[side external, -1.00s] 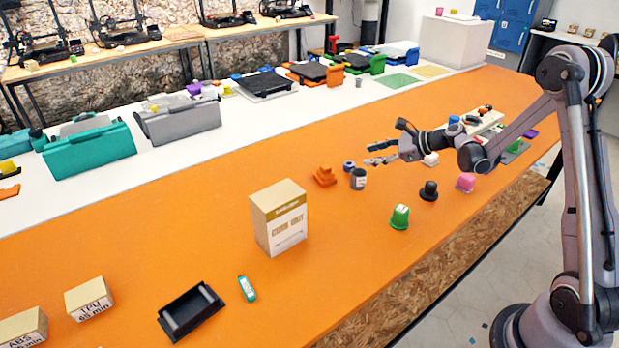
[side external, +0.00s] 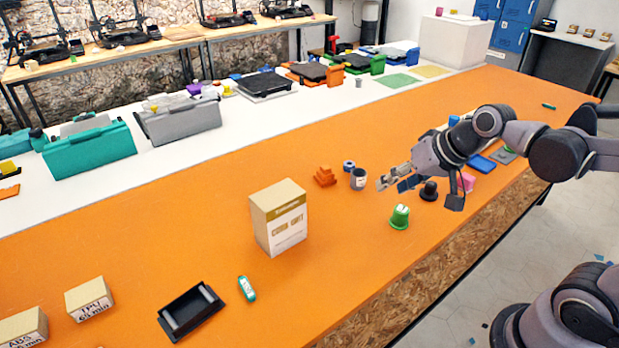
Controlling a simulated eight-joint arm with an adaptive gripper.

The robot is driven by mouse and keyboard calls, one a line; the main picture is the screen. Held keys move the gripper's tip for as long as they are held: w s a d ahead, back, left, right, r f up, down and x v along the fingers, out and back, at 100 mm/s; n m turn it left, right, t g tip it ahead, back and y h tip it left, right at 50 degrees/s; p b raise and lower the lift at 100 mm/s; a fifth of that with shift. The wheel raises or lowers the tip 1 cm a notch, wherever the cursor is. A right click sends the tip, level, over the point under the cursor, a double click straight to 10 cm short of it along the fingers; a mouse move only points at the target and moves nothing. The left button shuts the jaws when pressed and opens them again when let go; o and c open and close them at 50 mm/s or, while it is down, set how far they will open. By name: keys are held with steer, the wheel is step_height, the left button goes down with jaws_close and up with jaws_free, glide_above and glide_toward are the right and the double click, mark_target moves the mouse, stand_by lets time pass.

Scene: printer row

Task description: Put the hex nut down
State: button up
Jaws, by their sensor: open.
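I cannot surely make out a hex nut. A small dark blue-grey piece with a light centre (side external: 349,166) sits just behind the cup, but it is too small to name.
A green cup-like piece (side external: 400,217) stands in front of my gripper.

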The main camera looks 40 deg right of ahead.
steer(key=s+n, duration=0.3)
steer(key=s+n+h, duration=0.1)
steer(key=s+n, duration=0.1)
steer(key=shift+s+a+f, duration=0.1)
steer(key=shift+a+f, duration=0.15)
steer(key=shift+f, duration=0.1)
